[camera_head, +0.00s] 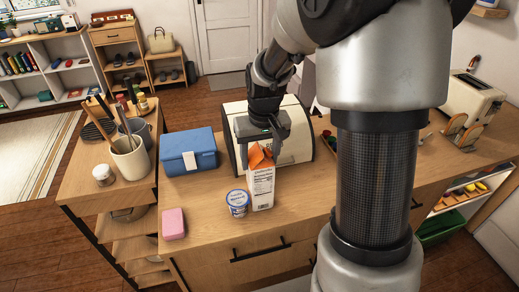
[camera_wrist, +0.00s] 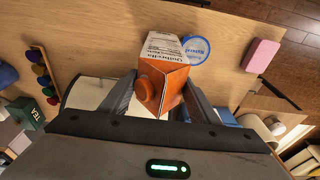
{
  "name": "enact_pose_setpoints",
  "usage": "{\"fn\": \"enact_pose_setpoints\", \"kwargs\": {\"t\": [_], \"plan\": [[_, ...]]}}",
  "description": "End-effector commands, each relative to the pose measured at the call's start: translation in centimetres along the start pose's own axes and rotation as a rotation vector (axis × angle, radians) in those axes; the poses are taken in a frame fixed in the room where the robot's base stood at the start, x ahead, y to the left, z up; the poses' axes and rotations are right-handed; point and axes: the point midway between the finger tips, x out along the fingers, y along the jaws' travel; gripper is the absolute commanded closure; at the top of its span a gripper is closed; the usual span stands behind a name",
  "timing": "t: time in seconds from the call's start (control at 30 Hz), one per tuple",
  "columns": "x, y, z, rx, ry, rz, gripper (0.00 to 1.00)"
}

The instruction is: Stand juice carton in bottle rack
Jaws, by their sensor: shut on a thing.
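The juice carton (camera_head: 262,190) is white with printed text and an orange gabled top. It is upright at the front of the wooden counter; I cannot tell whether its base touches the wood. My gripper (camera_head: 263,143) comes down from above and is shut on the carton's orange top. In the wrist view the carton (camera_wrist: 162,88), with its round orange cap, sits between the two fingers of my gripper (camera_wrist: 160,98). I cannot clearly make out a bottle rack; my arm hides part of the counter.
A blue-lidded tub (camera_head: 237,204) stands close left of the carton. A pink sponge (camera_head: 173,224), a blue box (camera_head: 188,152) and a cream bread bin (camera_head: 297,138) are around it. A toaster (camera_head: 472,105) stands far right. The front counter left of the tub has free room.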

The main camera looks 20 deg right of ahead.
Motion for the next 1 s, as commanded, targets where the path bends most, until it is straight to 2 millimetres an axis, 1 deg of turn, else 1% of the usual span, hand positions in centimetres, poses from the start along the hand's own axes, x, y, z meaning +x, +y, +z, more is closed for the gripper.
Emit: {"fn": "enact_pose_setpoints", "kwargs": {"t": [0.27, 0.4, 0.43, 0.5, 0.53, 0.8, 0.93, 1.0], "plan": [[-0.1, 0.0, -0.2, 0.0, 0.007, 0.001, 1.0], [0.3, 0.0, -0.1, 0.0, 0.007, 0.001, 1.0], [0.4, 0.0, 0.0, 0.0, 0.002, 0.0, 0.4], [0.3, 0.0, 0.0, 0.0, 0.002, 0.0, 0.28], [0.3, 0.0, 0.0, 0.0, 0.002, 0.0, 0.26], [0.2, 0.0, 0.0, 0.0, 0.002, 0.0, 0.26], [-0.6, 0.0, -0.1, 0.0, 0.004, 0.001, 0.26], [-1.7, 0.0, -0.2, 0.0, 0.007, 0.001, 0.26]]}}
